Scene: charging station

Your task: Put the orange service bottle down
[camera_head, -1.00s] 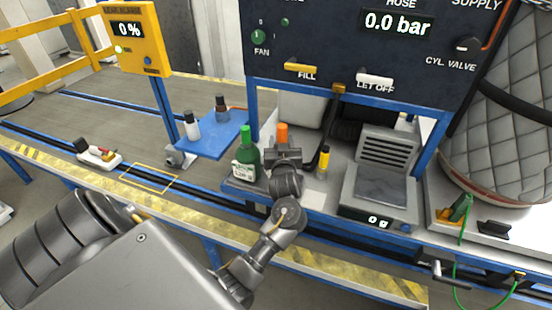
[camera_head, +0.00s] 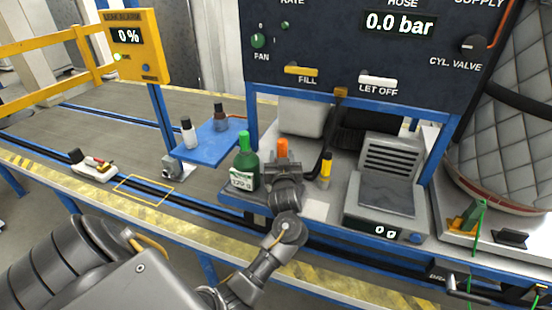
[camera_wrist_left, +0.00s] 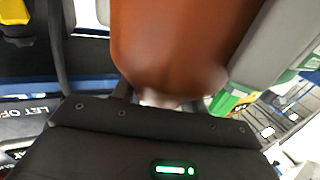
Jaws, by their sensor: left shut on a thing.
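The orange service bottle (camera_head: 282,146) shows only its orange top above my left gripper (camera_head: 283,168) in the head view; the gripper and wrist hide its lower part. In the left wrist view the bottle (camera_wrist_left: 180,40) fills the top middle, between the fingers. My left gripper is shut on it, over the bench shelf beneath the dark panel. I cannot tell whether the bottle's base touches the shelf. My right gripper is not in view.
A green bottle (camera_head: 244,165) stands close left of the gripper. A yellow, black-capped bottle (camera_head: 326,170) stands to the right, beside a dark hanging hose. A scale (camera_head: 387,195) is further right. A blue side tray (camera_head: 207,146) holds two small bottles.

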